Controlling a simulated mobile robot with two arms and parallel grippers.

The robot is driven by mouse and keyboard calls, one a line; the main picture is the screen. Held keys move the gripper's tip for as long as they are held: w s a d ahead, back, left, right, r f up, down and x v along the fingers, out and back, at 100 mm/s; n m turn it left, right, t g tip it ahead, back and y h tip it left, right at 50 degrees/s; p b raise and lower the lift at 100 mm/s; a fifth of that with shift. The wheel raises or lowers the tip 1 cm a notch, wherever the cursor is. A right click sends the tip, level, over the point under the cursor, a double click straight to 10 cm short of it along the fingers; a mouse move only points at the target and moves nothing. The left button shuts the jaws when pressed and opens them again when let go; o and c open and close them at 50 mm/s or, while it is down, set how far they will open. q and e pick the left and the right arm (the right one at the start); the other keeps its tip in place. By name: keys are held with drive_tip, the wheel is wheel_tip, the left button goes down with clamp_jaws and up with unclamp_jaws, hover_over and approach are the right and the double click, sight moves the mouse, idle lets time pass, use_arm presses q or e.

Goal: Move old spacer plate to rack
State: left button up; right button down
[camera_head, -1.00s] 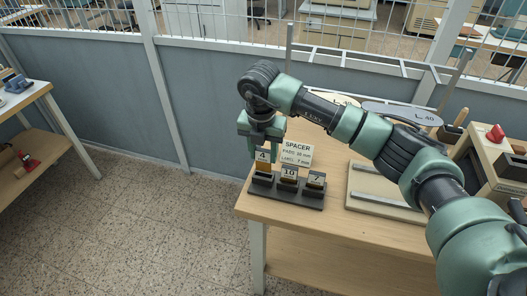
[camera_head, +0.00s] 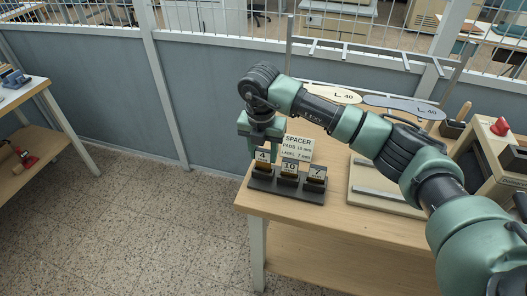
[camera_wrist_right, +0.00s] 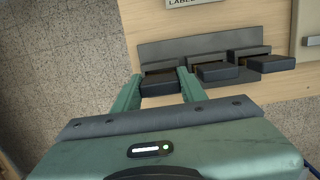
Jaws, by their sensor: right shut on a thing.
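The spacer plate marked 4 (camera_head: 262,156) stands upright in the left slot of the dark rack (camera_head: 287,188), near the table's left edge. My right gripper (camera_head: 263,145) points down from above and is shut on this plate. In the wrist view, the plate's dark top (camera_wrist_right: 159,84) is between the two green fingers of my right gripper (camera_wrist_right: 158,76). Plates marked 10 (camera_head: 289,167) and 7 (camera_head: 317,173) stand in the other slots. The plate's lower end is hidden in the rack. My left gripper is not in view.
A SPACER sign (camera_head: 298,147) stands right behind the rack. A pale board with rails (camera_head: 385,195) lies to the right, with a cream machine (camera_head: 490,155) beyond. A metal frame stands at the back of the wooden table (camera_head: 340,225). Floor is clear left of it.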

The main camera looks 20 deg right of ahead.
drive_tip(key=shift+f+b, duration=0.65)
drive_tip(key=shift+f, duration=0.25)
drive_tip(key=c, duration=0.7)
unclamp_jaws()
drive_tip(key=r, duration=0.2)
drive_tip(key=r+b, duration=0.1)
drive_tip(key=r, duration=0.2)
drive_tip(key=r+b, duration=0.1)
drive_tip(key=r, duration=0.1)
drive_tip(key=shift+s+a+r, duration=0.3)
drive_tip(key=shift+s+r, duration=0.1)
drive_tip(key=shift+f, duration=0.15)
